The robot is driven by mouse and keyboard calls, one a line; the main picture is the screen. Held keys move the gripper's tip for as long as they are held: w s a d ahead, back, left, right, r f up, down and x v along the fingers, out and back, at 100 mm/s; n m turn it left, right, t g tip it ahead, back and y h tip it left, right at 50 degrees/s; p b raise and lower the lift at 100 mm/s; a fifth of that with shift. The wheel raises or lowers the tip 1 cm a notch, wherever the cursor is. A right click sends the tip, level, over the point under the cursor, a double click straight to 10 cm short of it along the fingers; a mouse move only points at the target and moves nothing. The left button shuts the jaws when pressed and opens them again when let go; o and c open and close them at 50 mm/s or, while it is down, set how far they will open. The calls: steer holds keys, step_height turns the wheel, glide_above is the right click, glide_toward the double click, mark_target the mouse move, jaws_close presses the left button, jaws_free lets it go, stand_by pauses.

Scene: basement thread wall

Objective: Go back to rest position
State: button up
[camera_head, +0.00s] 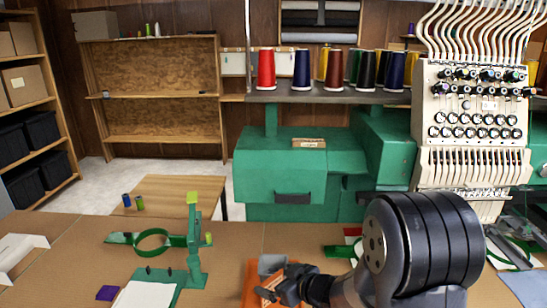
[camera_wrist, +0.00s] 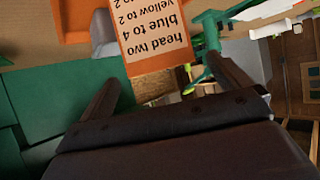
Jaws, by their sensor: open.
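My gripper (camera_head: 276,288) is low over the front of the brown worktop in the head view, with my dark arm reaching in from the right. In the wrist view my gripper (camera_wrist: 164,70) has its two fingers spread wide, with nothing clamped between them. An orange-bordered card (camera_wrist: 155,35) with upside-down text, "head two", "blue to 4", "yellow to 2", shows just beyond the fingertips. An orange item (camera_head: 252,291) shows beside the gripper in the head view, partly hidden by it.
A green hoop stand (camera_head: 194,240) stands left of the gripper, near a white sheet (camera_head: 145,294). A green embroidery machine (camera_head: 280,170) stands behind, with thread cones (camera_head: 266,70) on a shelf above. The needle head (camera_head: 470,120) is at right. A small wooden table (camera_head: 175,190) holds spools.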

steer(key=shift+w+a+f, duration=0.3)
steer(key=shift+r+p, duration=0.3)
steer(key=shift+r, duration=0.95)
steer(key=shift+f, duration=0.15)
